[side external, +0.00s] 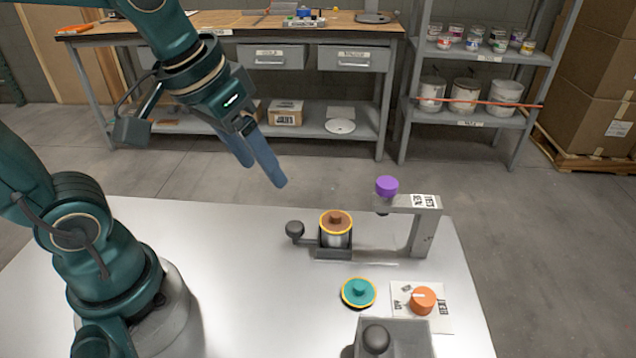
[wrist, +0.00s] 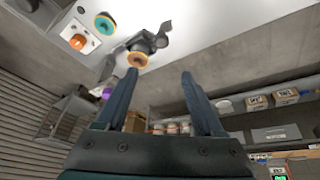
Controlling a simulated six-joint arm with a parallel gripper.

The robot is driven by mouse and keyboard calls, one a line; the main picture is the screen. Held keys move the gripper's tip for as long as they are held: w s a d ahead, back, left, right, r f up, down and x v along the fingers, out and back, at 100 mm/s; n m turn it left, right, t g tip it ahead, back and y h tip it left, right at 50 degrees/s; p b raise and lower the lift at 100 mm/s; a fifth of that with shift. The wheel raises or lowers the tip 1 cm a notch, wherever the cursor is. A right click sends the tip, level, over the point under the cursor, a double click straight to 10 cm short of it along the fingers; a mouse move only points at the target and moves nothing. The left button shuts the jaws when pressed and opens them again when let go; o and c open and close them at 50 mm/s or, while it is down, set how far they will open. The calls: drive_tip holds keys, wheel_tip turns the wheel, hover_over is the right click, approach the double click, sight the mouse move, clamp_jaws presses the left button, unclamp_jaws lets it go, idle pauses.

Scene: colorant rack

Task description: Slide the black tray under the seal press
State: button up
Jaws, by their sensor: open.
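The black tray (side external: 334,254) sits on the pale table, with a round dark knob (side external: 295,230) on a short handle at its left. A can (side external: 336,232) with a brown and yellow lid stands upright in the tray. The seal press (side external: 425,228) is a grey frame with a purple knob (side external: 387,186) on its overhanging arm. The tray's can is left of the purple knob, not beneath it. My gripper (side external: 265,173) is open and empty, above and behind the tray's knob, well clear of it. In the wrist view, the can's lid (wrist: 136,60) shows beyond my fingers (wrist: 159,75).
A teal lid with a yellow rim (side external: 358,292) lies in front of the tray. An orange dial (side external: 422,300) sits on a labelled plate to its right. A grey box (side external: 392,338) with a dark knob is at the front. Table left of the tray is clear.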

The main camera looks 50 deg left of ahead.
drive_tip(key=g, duration=0.2)
hover_over(295, 225)
drive_tip(key=s, duration=0.1)
drive_tip(key=s+x, duration=0.1)
drive_tip(key=x, duration=0.3)
drive_tip(key=f+g, duration=0.1)
drive_tip(key=w+f+g, duration=0.1)
drive_tip(key=f, duration=0.1)
drive_tip(key=shift+w+f+n, duration=0.2)
drive_tip(key=shift+f+n, duration=0.15)
drive_tip(key=shift+n, duration=0.05)
drive_tip(key=shift+s+f, duration=0.1)
drive_tip(key=shift+f, duration=3)
drive_tip(key=shift+c, duration=0.3)
clamp_jaws()
